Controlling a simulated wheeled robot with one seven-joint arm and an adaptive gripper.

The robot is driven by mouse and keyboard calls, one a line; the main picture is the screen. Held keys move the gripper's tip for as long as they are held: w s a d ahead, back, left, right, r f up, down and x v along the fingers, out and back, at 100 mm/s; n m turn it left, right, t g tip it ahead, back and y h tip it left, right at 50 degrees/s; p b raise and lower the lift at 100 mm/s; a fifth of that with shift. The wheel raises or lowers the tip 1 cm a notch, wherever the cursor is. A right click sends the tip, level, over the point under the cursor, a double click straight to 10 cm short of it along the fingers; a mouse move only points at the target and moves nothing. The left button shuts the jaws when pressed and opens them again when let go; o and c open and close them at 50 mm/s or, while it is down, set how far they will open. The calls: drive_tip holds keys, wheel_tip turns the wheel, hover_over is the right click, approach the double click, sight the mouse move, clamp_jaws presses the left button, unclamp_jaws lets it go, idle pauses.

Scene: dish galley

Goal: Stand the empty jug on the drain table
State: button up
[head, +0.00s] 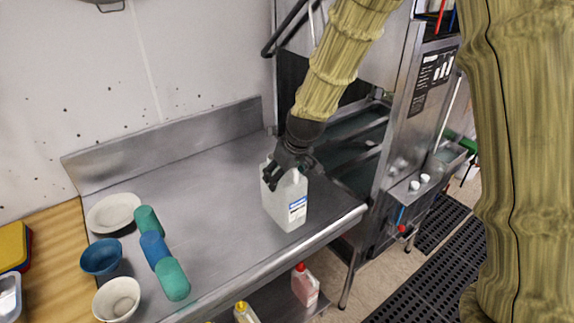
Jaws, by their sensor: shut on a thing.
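The jug (284,206) is a pale, translucent rectangular container with a blue and white label. It is upright at the right part of the steel drain table (205,190), near the front edge. My gripper (284,175) is dark and comes down from above onto the jug's top. It is shut on the jug, around its handle or neck; the fingers hide which. The jug's base appears at or very near the table top; I cannot tell whether it touches.
Green and blue cups (153,250), a blue bowl (101,257) and white bowls (117,299) occupy the table's left end. A dishwasher (400,140) stands at right. Bottles (305,285) stand on the shelf below. The table's middle is clear.

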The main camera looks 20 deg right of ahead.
drive_tip(key=w+d+f+p, duration=0.3)
drive_tip(key=w+f+p, duration=0.1)
drive_tip(key=w+p, duration=0.1)
drive_tip(key=shift+w+d, duration=0.4)
drive_tip(key=shift+w, duration=0.4)
drive_tip(key=shift+f, duration=0.15)
drive_tip(key=o, duration=1.3)
drive_tip(key=shift+o, duration=0.2)
drive_tip(key=shift+r, duration=0.25)
drive_tip(key=b+v, duration=0.4)
drive_tip(key=v, duration=0.8)
